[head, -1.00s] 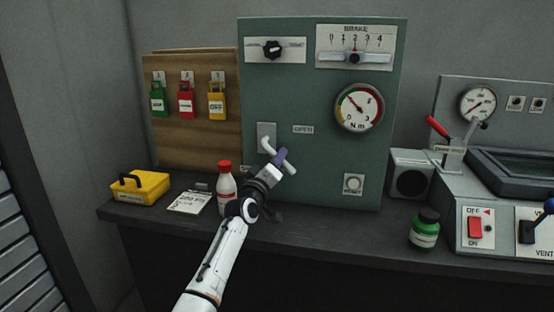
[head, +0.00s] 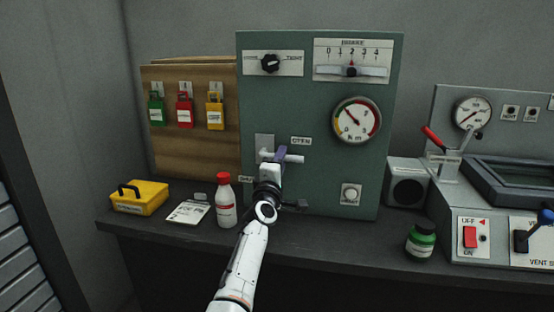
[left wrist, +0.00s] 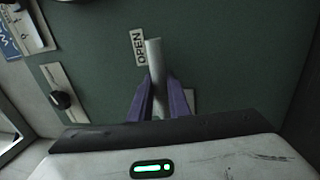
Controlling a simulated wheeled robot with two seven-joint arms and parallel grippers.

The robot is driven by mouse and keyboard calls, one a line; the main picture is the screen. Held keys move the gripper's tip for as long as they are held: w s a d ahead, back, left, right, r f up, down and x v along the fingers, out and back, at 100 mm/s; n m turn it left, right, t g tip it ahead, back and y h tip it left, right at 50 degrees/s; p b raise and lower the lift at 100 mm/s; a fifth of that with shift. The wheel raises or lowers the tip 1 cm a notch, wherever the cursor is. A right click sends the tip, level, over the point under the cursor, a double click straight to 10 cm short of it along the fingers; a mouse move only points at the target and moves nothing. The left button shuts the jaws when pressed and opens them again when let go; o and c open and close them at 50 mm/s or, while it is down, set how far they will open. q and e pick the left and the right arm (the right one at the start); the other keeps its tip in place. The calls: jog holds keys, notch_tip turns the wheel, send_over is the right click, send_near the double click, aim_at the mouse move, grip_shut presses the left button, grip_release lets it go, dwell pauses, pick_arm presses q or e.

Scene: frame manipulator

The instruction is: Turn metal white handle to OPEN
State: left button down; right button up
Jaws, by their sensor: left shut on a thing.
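The white metal handle (head: 297,159) sits on a pale plate (head: 264,141) on the green panel. It lies about level, its free end pointing right, just below the OPEN label (head: 301,141). My left gripper (head: 281,156), with purple fingers, is shut on the handle between its pivot and its free end. In the left wrist view the handle (left wrist: 154,51) sticks out between the fingers (left wrist: 159,96), beside the OPEN label (left wrist: 139,48). A second label below left is mostly hidden by the gripper. My right gripper is not in view.
A white bottle with a red cap (head: 226,203) stands left of my arm. A gauge (head: 357,120) and a round button (head: 351,194) are to the right on the panel. A green jar (head: 421,240) stands near the bench's front edge.

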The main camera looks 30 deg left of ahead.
pick_arm(q)
jog(key=shift+r, duration=0.25)
jog(key=c, duration=1.7)
grip_release()
jog(key=shift+o, duration=0.2)
jog(key=shift+f, duration=0.1)
jog(key=shift+s, duration=0.1)
jog(key=v, duration=1)
jog(key=shift+p, duration=0.35)
jog(key=shift+s+d+f, duration=0.1)
